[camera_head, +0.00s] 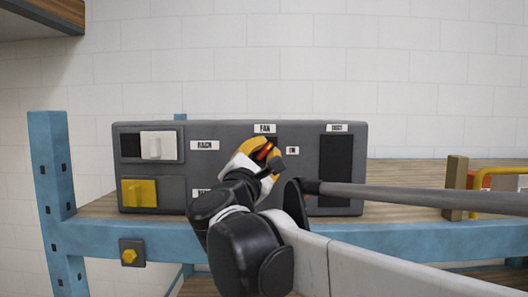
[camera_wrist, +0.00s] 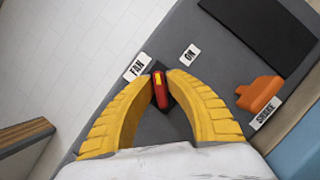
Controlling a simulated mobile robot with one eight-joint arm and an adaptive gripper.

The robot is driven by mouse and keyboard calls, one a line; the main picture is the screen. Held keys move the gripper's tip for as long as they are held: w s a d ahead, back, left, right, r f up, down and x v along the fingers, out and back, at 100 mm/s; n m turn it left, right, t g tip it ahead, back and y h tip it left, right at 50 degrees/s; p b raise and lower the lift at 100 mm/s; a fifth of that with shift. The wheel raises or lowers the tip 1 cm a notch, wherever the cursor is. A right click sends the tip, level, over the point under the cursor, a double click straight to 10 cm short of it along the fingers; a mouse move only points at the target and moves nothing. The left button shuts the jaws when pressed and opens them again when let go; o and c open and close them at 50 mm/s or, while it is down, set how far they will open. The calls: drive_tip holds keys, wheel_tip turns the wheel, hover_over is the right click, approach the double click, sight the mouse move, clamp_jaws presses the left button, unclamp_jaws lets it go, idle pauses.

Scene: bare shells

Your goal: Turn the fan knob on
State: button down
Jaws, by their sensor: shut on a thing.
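The fan knob (camera_wrist: 160,92) is red with a yellow mark near one end, on a dark plate of the grey control panel (camera_head: 225,135). It shows as a small red piece in the head view (camera_head: 264,151). A FAN label (camera_wrist: 138,67) and an ON label (camera_wrist: 190,55) sit close to it. In the wrist view the knob's marked end points up the picture, slightly left. My gripper (camera_wrist: 161,79) has its two yellow fingers on either side of the knob, shut on it. In the head view the fingers and arm cover much of the knob and its plate.
An orange knob (camera_wrist: 262,94) stands near the fan knob. The panel also has a white switch (camera_head: 158,145), a yellow switch (camera_head: 139,193) and a dark vertical plate (camera_head: 336,168). A blue frame (camera_head: 130,237) runs below; a yellow pipe (camera_head: 490,203) is at right.

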drive_tip(key=m+g, duration=0.1)
drive_tip(key=m, duration=0.2)
drive_tip(key=m+g+h, duration=0.1)
drive_tip(key=m, duration=0.2)
drive_tip(key=shift+m+p, duration=0.3)
drive_tip(key=shift+d+f+m+g+p, duration=0.15)
drive_tip(key=shift+m+g, duration=0.35)
drive_tip(key=shift+m, duration=0.5)
drive_tip(key=shift+a+m+g+p, duration=0.1)
drive_tip(key=shift+m+g+p, duration=0.3)
drive_tip(key=shift+m, duration=0.6)
drive_tip(key=c, duration=1.5)
unclamp_jaws()
drive_tip(key=shift+o, duration=0.2)
drive_tip(key=v, duration=1.2)
